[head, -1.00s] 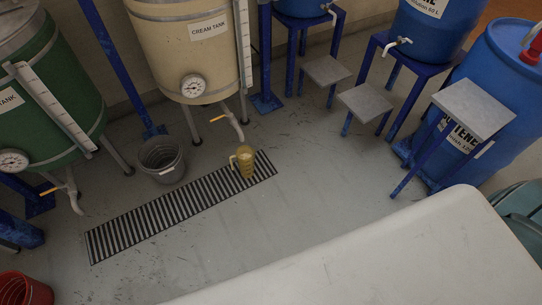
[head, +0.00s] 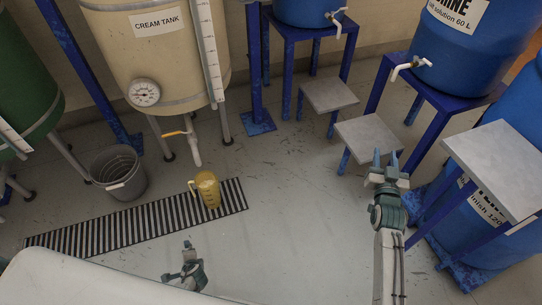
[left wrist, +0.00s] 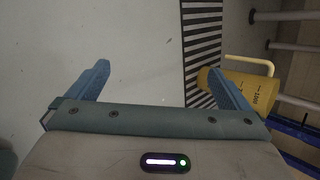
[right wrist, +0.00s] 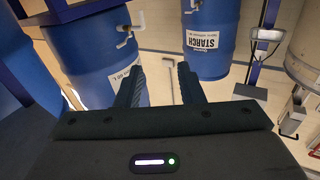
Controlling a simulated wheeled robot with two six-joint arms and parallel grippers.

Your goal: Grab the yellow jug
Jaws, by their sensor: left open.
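The yellow jug (head: 208,190) stands upright on the striped floor grating (head: 130,222), below the cream tank's outlet, with its handle toward the left. It also shows in the left wrist view (left wrist: 250,94), beyond the right finger, which covers part of it; its pale handle and dark scale marks are visible. My left gripper (head: 186,250) is open and empty, nearer to me than the jug and not touching it. In the left wrist view bare floor shows between its fingers (left wrist: 158,72). My right gripper (head: 385,160) is open and empty, far to the right of the jug.
A grey bucket (head: 120,178) stands left of the jug. The cream tank (head: 155,60) with its tap is behind. Blue stands with grey steps (head: 368,138) and blue barrels (head: 455,45) fill the right. A white surface (head: 60,280) is at front left. Mid-floor is clear.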

